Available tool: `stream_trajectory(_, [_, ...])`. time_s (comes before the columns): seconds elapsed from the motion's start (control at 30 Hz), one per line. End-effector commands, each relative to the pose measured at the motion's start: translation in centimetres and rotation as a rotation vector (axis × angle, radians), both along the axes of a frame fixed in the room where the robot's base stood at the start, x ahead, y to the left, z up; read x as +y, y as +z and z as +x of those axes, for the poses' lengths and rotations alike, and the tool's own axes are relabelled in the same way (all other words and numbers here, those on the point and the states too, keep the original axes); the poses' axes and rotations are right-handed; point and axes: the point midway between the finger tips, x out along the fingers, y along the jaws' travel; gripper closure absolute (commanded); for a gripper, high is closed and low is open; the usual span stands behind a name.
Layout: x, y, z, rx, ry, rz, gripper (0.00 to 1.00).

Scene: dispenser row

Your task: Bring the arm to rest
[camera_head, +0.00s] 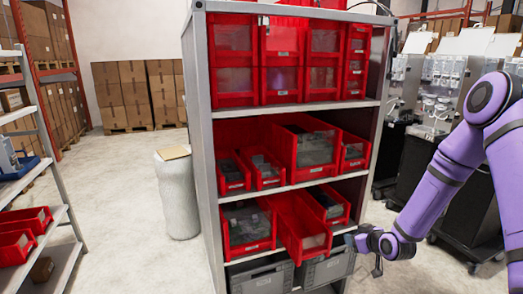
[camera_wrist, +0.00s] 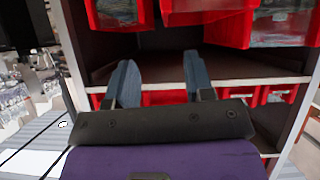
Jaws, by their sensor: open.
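My purple arm (camera_head: 432,195) reaches in from the right in the head view. My gripper (camera_head: 367,254) is low, beside the right front of the grey shelf unit (camera_head: 205,150). In the wrist view, the two blue fingers of my gripper (camera_wrist: 160,82) stand apart with nothing between them. They point toward the shelf and its red bins. In the head view the fingers are small and hard to make out.
Red bins (camera_head: 298,140) fill several shelf levels, and one lower red bin (camera_head: 300,228) sticks out tilted. Grey crates (camera_head: 262,278) stand at the bottom. Dark dispenser carts (camera_head: 465,165) stand behind my arm. Clear floor (camera_head: 130,215) lies left of the shelf.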

Motion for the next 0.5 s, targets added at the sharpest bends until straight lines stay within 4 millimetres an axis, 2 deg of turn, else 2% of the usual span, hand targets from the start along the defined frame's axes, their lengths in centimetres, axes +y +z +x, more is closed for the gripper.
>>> stream_trajectory(0.03, [-0.1,1.6,0.1,0.013,0.002,-0.025,0.52])
stream_trajectory(0.27, [-0.6,7.7,-0.7,0.100,-0.014,-0.119,0.52])
stream_trajectory(0.5, [-0.8,14.3,-2.9,0.181,-0.062,-0.193,0.52])
